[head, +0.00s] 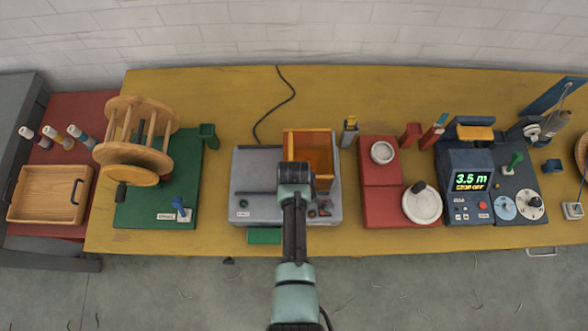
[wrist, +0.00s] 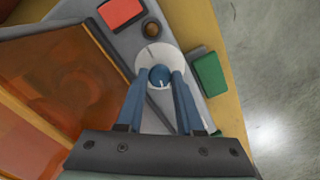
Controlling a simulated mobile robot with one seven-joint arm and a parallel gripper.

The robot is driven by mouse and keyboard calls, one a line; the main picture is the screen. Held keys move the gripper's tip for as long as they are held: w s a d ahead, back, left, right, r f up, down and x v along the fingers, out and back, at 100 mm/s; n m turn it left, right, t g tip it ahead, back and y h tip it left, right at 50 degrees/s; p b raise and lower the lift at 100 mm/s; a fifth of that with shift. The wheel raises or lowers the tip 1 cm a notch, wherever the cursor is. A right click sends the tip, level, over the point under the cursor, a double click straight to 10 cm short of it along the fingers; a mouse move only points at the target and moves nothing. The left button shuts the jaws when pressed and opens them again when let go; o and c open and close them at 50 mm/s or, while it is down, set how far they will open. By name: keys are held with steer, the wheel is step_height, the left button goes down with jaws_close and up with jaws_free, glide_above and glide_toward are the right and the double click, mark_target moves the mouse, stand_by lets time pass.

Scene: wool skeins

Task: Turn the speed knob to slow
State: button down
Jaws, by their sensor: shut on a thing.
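The speed knob (wrist: 159,76) is a small round blue knob with a white mark, set on a pale round dial (wrist: 150,54). In the wrist view its mark points down the picture, toward my wrist. My gripper (wrist: 158,80) has its two blue fingers on either side of the knob, shut on it. In the head view my gripper (head: 296,186) is over the front right of the grey machine (head: 257,190), and my arm hides the knob there. The dial's lettering cannot be read.
An orange see-through guard (head: 311,150) stands on the machine, close beside my gripper. A red button (wrist: 122,12) and a dark round part (wrist: 151,27) sit near the dial. A green block (wrist: 208,74) lies by the machine's edge.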

steer(key=shift+n, duration=1.2)
steer(key=c, duration=0.5)
jaws_free()
steer(key=shift+c, duration=0.2)
steer(key=shift+r, duration=0.1)
step_height(320, 180, up, 13)
